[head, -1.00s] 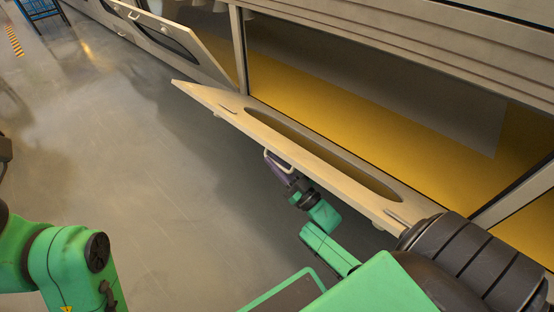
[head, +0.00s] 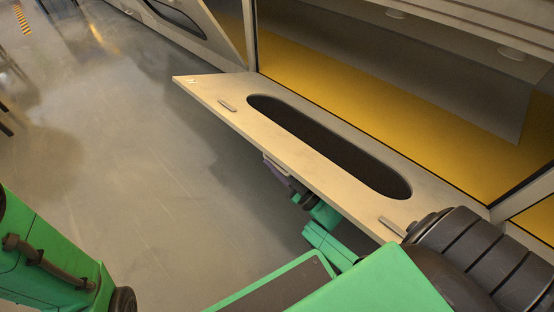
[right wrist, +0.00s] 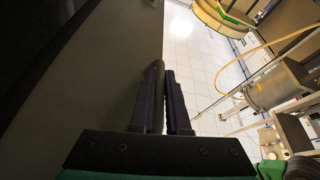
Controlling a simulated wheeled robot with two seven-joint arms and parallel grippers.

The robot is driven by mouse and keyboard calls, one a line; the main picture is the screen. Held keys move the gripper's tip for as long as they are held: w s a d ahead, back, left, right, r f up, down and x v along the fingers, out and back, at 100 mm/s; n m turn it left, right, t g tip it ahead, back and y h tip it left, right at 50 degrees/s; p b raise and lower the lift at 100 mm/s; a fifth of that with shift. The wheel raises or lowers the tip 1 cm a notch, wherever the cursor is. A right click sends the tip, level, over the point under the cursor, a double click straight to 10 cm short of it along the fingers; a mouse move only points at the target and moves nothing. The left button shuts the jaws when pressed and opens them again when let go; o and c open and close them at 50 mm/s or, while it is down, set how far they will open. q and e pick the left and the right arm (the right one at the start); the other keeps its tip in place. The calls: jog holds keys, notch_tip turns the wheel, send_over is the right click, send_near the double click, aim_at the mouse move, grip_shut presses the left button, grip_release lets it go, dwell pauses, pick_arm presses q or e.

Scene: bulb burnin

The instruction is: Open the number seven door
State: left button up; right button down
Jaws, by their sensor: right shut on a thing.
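The door (head: 235,112), a pale panel with a long dark oval window (head: 325,147), is folded down on its lower edge and lies about level, its bay open behind it. No number seven can be read on it. My right gripper (head: 283,175) is under the door's outer edge, shut on the door's handle (head: 270,160), most of which the door hides. In the right wrist view the dark fingers (right wrist: 165,103) are close together beside the door's grey face (right wrist: 85,85). My left gripper is out of view; only part of that arm shows at lower left.
The open bay has a yellow floor (head: 350,110) and pale round fittings (head: 511,53) under its ceiling. The grey floor (head: 110,170) left of the door is clear.

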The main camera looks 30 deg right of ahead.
jog(key=shift+n+g+y, duration=0.3)
jog(key=shift+n, duration=0.6)
jog(key=f+b, duration=0.1)
jog(key=f, duration=0.1)
jog(key=a+f+b, duration=0.1)
jog(key=f, duration=0.1)
jog(key=shift+s+f, duration=0.15)
jog(key=c, duration=0.9)
grip_release()
jog(key=b+v, duration=0.1)
jog(key=v, duration=1.3)
jog(key=shift+s+d+f+b, duration=0.15)
jog(key=shift+s+d+b, duration=0.05)
jog(key=shift+b, duration=0.15)
